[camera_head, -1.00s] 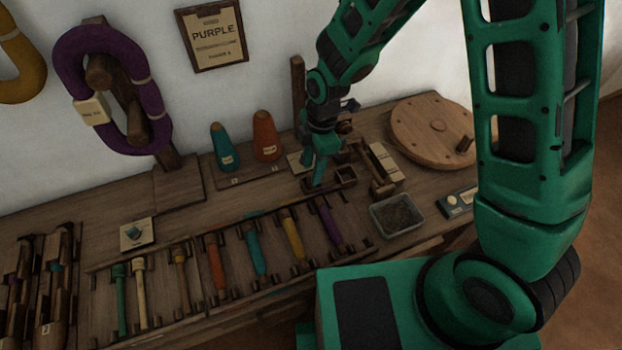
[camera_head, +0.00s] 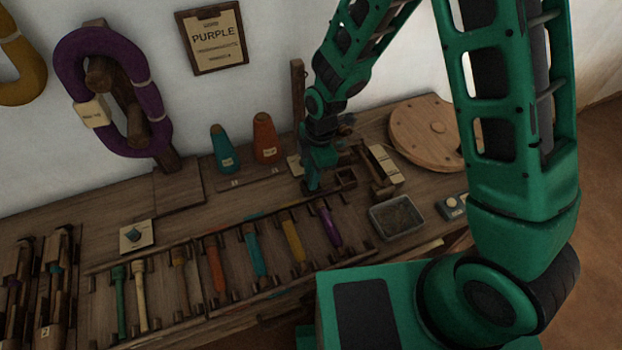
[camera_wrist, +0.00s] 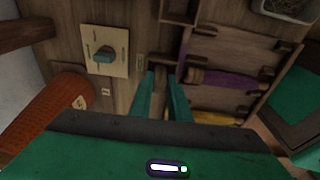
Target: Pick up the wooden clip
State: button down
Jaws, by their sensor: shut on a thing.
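My gripper (camera_head: 312,183) is low over the bench, to the right of the orange cone, in the head view. In the wrist view my gripper (camera_wrist: 161,98) has its two green fingers closed on a narrow brown piece, the wooden clip (camera_wrist: 160,82). Only a little of the clip shows between the fingers. In the head view the clip cannot be made out behind the fingers. Whether it is clear of the bench cannot be told.
The orange cone (camera_head: 265,138) and teal cone (camera_head: 222,148) stand left of my gripper. A rack with a purple bobbin (camera_head: 331,228) and other coloured bobbins lies in front. A grey tray (camera_head: 408,222) and round wooden disc (camera_head: 422,112) are to the right.

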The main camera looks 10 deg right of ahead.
jog(key=shift+r, duration=0.5)
notch_tip(320, 180, up, 3)
jog(key=shift+r, duration=0.1)
jog(key=s+a+r, duration=0.2)
jog(key=a+r, duration=0.4)
jog(key=a, duration=0.5)
jog(key=shift+s+a+r, duration=0.15)
jog(key=shift+a+r, duration=0.05)
jog(key=shift+r, duration=0.2)
jog(key=shift+d, duration=0.1)
